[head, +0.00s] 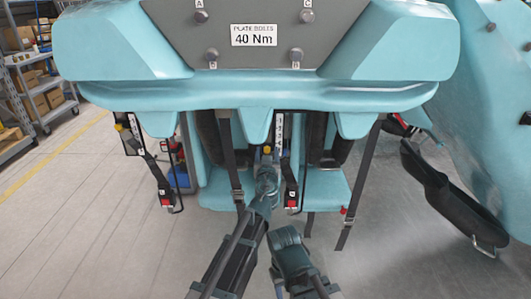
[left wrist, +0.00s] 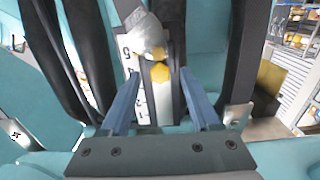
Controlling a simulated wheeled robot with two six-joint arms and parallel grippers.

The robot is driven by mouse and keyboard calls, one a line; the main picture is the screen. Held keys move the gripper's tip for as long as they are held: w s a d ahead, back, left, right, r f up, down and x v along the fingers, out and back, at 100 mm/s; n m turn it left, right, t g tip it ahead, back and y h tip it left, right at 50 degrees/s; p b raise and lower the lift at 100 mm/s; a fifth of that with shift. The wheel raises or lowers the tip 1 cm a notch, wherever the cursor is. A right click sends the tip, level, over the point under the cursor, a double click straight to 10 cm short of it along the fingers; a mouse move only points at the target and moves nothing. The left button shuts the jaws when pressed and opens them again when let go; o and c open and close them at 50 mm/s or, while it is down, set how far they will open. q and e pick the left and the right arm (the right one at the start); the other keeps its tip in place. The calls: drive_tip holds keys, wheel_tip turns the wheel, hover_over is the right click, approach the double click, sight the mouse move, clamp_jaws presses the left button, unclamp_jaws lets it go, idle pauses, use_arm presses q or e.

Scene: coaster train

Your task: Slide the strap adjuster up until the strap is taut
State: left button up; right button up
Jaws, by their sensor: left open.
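Dark straps hang below the teal coaster body. One strap (head: 227,150) hangs left of my left gripper, with a small buckle-like adjuster (head: 238,194) low on it. Another strap (head: 364,170) hangs at the right. My left gripper (head: 266,160) is raised in front of the seat's middle post. In the left wrist view, its blue fingers (left wrist: 162,100) are open. A yellow knob with a silver cap (left wrist: 160,73) shows between and beyond them, before a numbered strip (left wrist: 133,65); contact cannot be told. My right gripper (head: 288,240) is lower right; its jaw state is unclear.
The teal body with a "40 Nm" plate (head: 254,35) overhangs the seats. Red-buttoned buckles (head: 292,198) hang close to the left gripper. A black padded restraint (head: 440,190) is at right. Shelving (head: 40,85) stands far left. The floor at left is clear.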

sight(267, 145)
use_arm(q)
drive_tip(key=shift+c, duration=0.3)
clamp_jaws()
wheel_tip(267, 145, up, 3)
drive_tip(key=p, duration=0.3)
drive_tip(key=shift+r, duration=0.15)
drive_tip(key=shift+o, duration=0.3)
unclamp_jaws()
drive_tip(key=shift+s, duration=0.1)
